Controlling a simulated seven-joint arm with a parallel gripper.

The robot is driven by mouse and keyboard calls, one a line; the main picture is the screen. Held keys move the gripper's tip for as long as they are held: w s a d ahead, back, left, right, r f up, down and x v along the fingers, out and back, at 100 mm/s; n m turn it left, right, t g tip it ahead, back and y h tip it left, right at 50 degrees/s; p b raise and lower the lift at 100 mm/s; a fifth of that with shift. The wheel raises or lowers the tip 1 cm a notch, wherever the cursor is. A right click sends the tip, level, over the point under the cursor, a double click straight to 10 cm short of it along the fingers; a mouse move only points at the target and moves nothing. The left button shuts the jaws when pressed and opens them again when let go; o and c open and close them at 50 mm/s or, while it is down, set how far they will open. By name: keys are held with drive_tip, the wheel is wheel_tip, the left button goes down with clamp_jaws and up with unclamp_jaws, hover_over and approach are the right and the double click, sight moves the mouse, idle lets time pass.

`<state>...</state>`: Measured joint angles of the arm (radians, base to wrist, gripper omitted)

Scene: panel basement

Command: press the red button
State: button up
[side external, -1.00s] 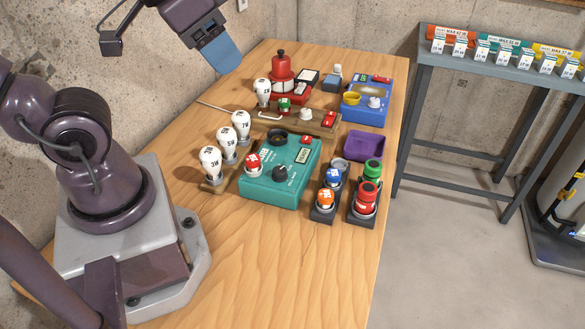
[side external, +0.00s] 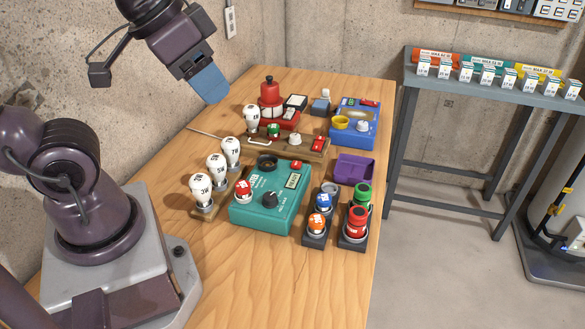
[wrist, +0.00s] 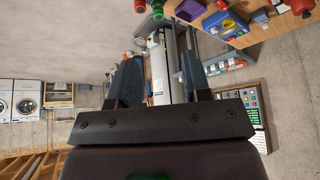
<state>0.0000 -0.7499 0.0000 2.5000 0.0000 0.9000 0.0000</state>
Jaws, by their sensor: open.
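Several red parts stand on the wooden table. A red round button (side external: 243,188) is on the left of the teal box (side external: 266,219). A red mushroom-shaped button (side external: 357,216) is on the dark block at the front right, in front of a green one (side external: 363,192). Small red rockers are on the teal box (side external: 297,165) and the wooden board (side external: 318,143). I cannot tell which one is the task's button. My gripper (side external: 211,86) is open and empty, high above the table's left back part, apart from everything. Its fingers also show in the wrist view (wrist: 163,88).
Light bulbs (side external: 217,166) stand on a wooden strip left of the teal box. The table's front is clear. A grey shelf (side external: 495,88) stands to the right.

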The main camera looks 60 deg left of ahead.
idle(0.4)
clamp_jaws()
idle(1.6)
